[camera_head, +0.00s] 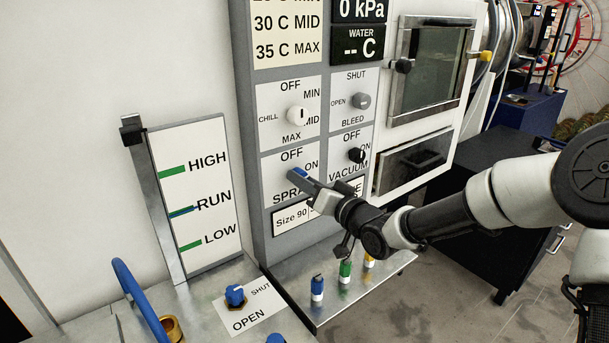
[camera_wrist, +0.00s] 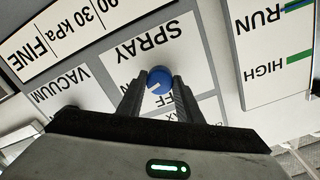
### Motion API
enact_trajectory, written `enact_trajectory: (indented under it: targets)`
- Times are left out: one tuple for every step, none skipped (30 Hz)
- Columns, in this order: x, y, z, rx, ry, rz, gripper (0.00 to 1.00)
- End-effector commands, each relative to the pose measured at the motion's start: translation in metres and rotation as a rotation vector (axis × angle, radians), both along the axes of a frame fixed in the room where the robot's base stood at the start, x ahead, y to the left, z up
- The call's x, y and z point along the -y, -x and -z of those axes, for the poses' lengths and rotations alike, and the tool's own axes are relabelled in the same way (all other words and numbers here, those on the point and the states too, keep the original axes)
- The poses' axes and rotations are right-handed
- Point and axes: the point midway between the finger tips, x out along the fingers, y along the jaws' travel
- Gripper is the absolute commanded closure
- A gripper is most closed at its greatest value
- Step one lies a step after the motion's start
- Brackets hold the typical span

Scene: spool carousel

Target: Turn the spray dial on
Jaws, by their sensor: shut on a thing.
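The blue spray dial (camera_head: 299,172) is on the grey control panel, between the OFF and ON labels and above the word SPRAY. My gripper (camera_head: 304,178) reaches it from the lower right and covers part of the dial and label. In the wrist view, which shows the panel upside down, the round blue dial (camera_wrist: 160,77) sits between my two dark fingers, which are shut on its sides. A short white mark shows near the dial's lower left edge there. I cannot tell exactly which setting it points to.
Close by are the white chill knob (camera_head: 298,115), the grey bleed knob (camera_head: 361,101) and the black vacuum knob (camera_head: 357,156). Small coloured bottles (camera_head: 345,271) stand on the metal shelf below my arm. A blue shut/open valve knob (camera_head: 235,294) is at the lower left.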

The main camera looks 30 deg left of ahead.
Motion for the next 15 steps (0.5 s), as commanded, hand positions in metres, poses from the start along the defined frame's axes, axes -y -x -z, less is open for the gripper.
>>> enact_trajectory:
  targets:
    - [0.0006,-0.0004,-0.0012,-0.034,-0.015,0.001,0.90]
    - [0.0006,-0.0003,-0.0011,-0.052,-0.025,0.001,0.90]
    - [0.0006,-0.0004,-0.0013,-0.074,-0.037,0.001,0.90]
    - [0.0006,-0.0004,-0.0011,-0.091,-0.045,0.001,0.90]
    - [0.0007,-0.0006,-0.0008,-0.106,-0.052,0.001,0.90]
    - [0.0007,-0.0006,-0.0004,-0.124,-0.061,0.002,0.90]
    - [0.0006,-0.0005,-0.0004,-0.137,-0.068,0.001,0.90]
    - [0.0005,-0.0003,-0.0005,-0.148,-0.075,0.001,0.90]
    - [0.0003,-0.0003,-0.0005,-0.162,-0.082,0.001,0.90]
    - [0.0003,-0.0002,-0.0005,-0.172,-0.087,0.000,0.90]
    - [0.0003,-0.0002,-0.0002,-0.180,-0.091,0.001,0.90]
    - [0.0004,-0.0004,0.0000,-0.189,-0.096,0.001,0.90]
    - [0.0006,-0.0005,0.0002,-0.195,-0.099,0.001,0.90]
    - [0.0006,-0.0005,0.0003,-0.201,-0.102,0.002,0.90]
    - [0.0007,-0.0006,0.0004,-0.207,-0.105,0.002,0.90]
